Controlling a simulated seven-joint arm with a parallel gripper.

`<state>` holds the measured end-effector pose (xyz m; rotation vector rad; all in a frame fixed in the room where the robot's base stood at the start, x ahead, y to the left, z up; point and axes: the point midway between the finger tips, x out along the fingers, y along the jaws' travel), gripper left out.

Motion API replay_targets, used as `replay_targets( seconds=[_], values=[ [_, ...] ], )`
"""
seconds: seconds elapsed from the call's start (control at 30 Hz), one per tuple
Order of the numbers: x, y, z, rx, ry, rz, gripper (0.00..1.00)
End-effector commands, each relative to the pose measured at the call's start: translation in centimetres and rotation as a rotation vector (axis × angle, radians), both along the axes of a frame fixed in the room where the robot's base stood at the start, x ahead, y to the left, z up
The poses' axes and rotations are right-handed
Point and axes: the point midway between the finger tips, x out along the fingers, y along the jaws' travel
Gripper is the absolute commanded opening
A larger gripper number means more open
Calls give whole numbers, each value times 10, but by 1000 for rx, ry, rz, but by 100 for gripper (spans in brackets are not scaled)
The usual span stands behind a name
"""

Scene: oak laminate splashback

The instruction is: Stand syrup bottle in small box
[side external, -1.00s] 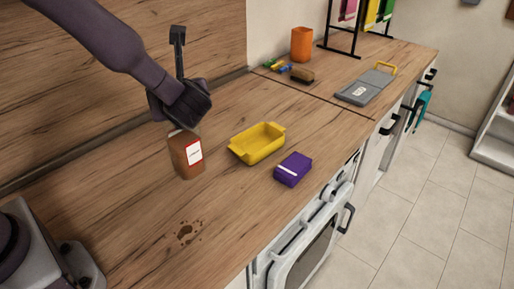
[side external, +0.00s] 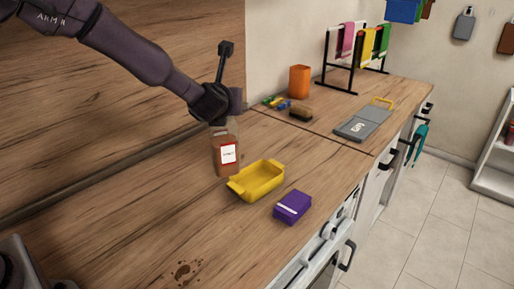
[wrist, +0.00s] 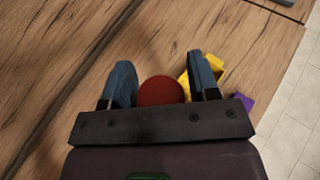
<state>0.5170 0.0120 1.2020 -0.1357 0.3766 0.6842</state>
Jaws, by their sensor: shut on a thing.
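The syrup bottle (side external: 226,157) is brown with a white, red-edged label, and it is upright. My gripper (side external: 222,124) is shut on its top. In the wrist view, a round red top (wrist: 160,91) shows between the two fingers of my gripper (wrist: 160,75). A small yellow open box (side external: 257,182) with end tabs stands on the counter just right of the bottle and nearer the camera. Part of it shows behind the right finger in the wrist view (wrist: 213,66). The bottle's base is close to the box's left rear edge; its exact height is unclear.
A purple pack (side external: 293,207) lies right of the yellow box near the counter's front edge. An orange cup (side external: 299,82), a brown brush (side external: 301,113) and a grey board (side external: 363,124) are farther back.

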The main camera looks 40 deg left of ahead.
Motion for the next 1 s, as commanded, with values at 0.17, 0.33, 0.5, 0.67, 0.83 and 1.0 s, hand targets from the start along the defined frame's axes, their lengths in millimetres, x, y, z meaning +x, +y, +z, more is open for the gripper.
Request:
replay_targets(
  seconds=[0.17, 0.33, 0.5, 0.67, 0.83, 1.0],
  values=[
    [36, 2, -15, 1, -3, 4, 0],
    [71, 3, -32, -1, -3, 4, 0],
    [96, 3, -64, 0, -1, 4, 0],
    [109, 4, -79, 1, -3, 4, 0],
    [115, 4, -85, 0, -4, 3, 0],
    [117, 3, -107, 1, 0, 2, 0]
  ],
)
